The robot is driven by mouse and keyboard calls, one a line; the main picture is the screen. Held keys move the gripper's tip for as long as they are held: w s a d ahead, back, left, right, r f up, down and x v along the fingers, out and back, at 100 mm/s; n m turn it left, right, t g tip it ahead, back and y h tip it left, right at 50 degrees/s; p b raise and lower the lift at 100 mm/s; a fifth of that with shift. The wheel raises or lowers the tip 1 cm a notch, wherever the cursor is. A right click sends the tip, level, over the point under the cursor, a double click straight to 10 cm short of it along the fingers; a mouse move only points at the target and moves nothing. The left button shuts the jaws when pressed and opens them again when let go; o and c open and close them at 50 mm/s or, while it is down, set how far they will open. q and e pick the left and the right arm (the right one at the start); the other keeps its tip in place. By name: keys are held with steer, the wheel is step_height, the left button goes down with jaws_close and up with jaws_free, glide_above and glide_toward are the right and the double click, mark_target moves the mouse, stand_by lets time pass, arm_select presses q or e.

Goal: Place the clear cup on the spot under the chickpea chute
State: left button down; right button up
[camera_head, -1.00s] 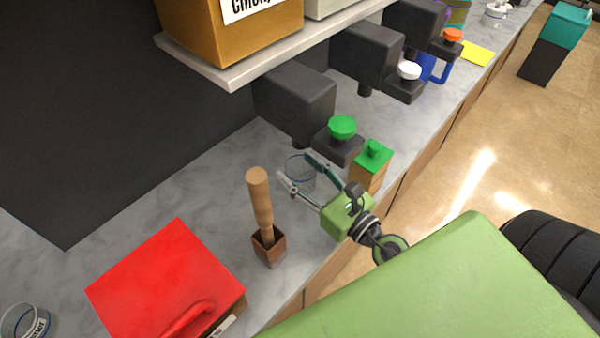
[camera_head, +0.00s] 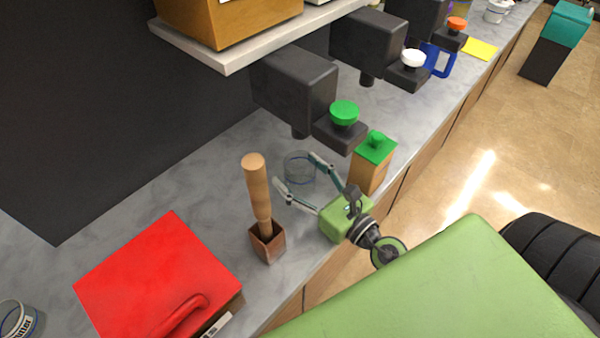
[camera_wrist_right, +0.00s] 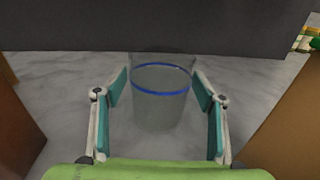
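The clear cup (camera_head: 299,168) with a blue band stands upright on the grey counter, close to the nearest dark dispenser. In the right wrist view the cup (camera_wrist_right: 160,92) is just beyond and between my fingertips. My right gripper (camera_head: 294,172) is open, its teal-padded fingers spread, and I see no finger pressed on the cup (camera_wrist_right: 160,92). The chute of the nearest dispenser (camera_head: 300,130) hangs just behind and above the cup. The dispenser's dark body covers the top of the right wrist view. My left gripper is not in view.
A wooden box with a green lid (camera_head: 374,150) stands close right of the gripper. A wooden-handled tool in a small brown holder (camera_head: 268,243) stands to the left. A red-lidded box (camera_head: 155,280) is at front left. More dispensers (camera_head: 370,45) line the counter behind.

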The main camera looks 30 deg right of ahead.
steer(key=shift+r, duration=0.15)
steer(key=b+v, duration=0.4)
steer(key=v, duration=0.6)
steer(key=shift+s, duration=0.15)
steer(key=shift+b+v, duration=0.3)
steer(key=shift+v, duration=0.55)
